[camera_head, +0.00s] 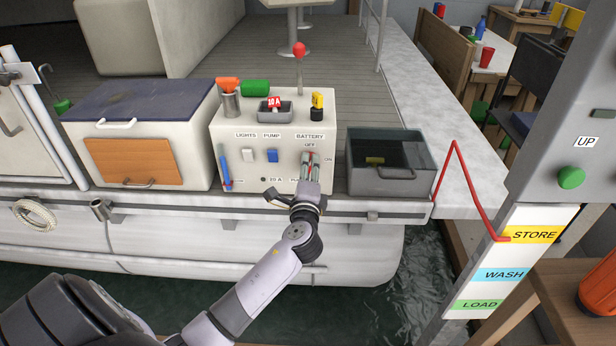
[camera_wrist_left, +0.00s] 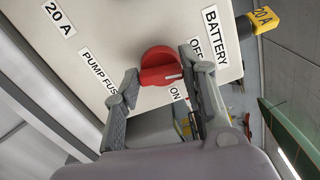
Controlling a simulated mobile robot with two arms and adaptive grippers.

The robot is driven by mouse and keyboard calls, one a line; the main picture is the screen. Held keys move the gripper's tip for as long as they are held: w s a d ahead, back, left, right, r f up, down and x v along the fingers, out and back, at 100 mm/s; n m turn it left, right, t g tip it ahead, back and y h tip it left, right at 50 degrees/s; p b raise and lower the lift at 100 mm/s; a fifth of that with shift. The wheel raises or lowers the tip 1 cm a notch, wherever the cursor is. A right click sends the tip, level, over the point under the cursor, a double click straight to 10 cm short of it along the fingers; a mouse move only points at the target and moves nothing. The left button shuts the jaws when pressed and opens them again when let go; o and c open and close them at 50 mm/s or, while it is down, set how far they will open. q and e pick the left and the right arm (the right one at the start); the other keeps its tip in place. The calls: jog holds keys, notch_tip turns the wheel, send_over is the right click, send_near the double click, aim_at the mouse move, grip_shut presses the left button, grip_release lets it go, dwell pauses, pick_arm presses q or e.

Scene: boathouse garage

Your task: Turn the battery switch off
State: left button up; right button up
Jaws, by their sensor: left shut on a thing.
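The battery switch (camera_wrist_left: 158,64) is a round red knob with a white pointer mark, on the pale console (camera_head: 231,143) under the BATTERY label (camera_head: 310,136). In the left wrist view, the OFF label (camera_wrist_left: 196,49) and the ON label (camera_wrist_left: 174,92) are beside the knob. The pointer mark lies on the knob's side near these labels; I cannot tell exactly which it points to. My left gripper (camera_head: 310,162) reaches up to the console from below. In the left wrist view its fingers (camera_wrist_left: 158,78) are on either side of the knob, shut on it. My right gripper is not in view.
A light switch (camera_head: 247,155) and a blue pump switch (camera_head: 272,155) are left of the knob. A dark clear-lidded box (camera_head: 391,163) is close on the right. Water (camera_head: 410,290) lies below.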

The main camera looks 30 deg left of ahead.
pick_arm(q)
jog(key=shift+f+n+b, duration=0.15)
jog(key=shift+n+b, duration=0.5)
jog(key=shift+n, duration=0.45)
jog(key=o, duration=1.2)
jog(key=shift+c, duration=0.2)
jog(key=v, duration=1.2)
